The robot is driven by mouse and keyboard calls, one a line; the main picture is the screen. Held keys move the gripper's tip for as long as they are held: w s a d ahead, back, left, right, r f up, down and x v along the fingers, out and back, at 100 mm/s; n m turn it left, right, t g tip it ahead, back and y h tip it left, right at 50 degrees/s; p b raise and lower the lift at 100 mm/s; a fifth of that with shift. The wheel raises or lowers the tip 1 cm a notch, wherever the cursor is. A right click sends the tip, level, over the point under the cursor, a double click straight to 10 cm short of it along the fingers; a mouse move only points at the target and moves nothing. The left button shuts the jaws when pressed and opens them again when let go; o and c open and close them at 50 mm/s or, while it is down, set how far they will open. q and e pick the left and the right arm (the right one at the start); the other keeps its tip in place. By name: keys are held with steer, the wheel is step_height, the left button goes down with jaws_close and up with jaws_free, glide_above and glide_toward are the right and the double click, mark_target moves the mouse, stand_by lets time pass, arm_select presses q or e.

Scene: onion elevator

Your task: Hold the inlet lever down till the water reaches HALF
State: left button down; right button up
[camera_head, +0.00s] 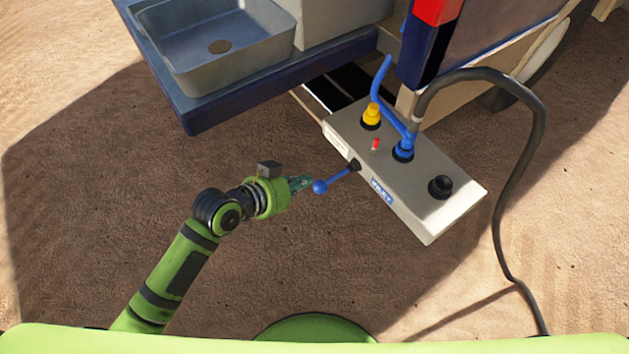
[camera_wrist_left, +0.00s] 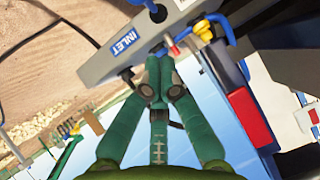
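The inlet lever (camera_head: 337,180) is a blue rod with a round blue ball (camera_head: 320,187). It sticks out from the front side of a pale control box, beside the blue INLET label (camera_head: 381,191). The label also shows in the left wrist view (camera_wrist_left: 124,41). My left gripper (camera_head: 304,183) is just left of the ball, its tips close to it; I cannot tell whether they touch. No water level or HALF mark can be made out. My right gripper is not in view.
The control box (camera_head: 428,205) carries a yellow knob (camera_head: 371,115), a small red part (camera_head: 376,144), a blue pipe fitting (camera_head: 403,150) and a black knob (camera_head: 440,187). A dark hose (camera_head: 502,190) hangs at right. A grey basin (camera_head: 225,82) stands behind. Bare ground lies below.

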arm_select(q)
steer(key=w+d+f+b, duration=0.1)
steer(key=w+d+f, duration=0.2)
steer(key=f, duration=0.3)
steer(key=shift+w+f, duration=0.25)
steer(key=shift+w, duration=0.2)
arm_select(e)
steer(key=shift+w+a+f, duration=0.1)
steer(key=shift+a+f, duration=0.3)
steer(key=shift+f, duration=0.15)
arm_select(q)
steer(key=shift+a, duration=0.1)
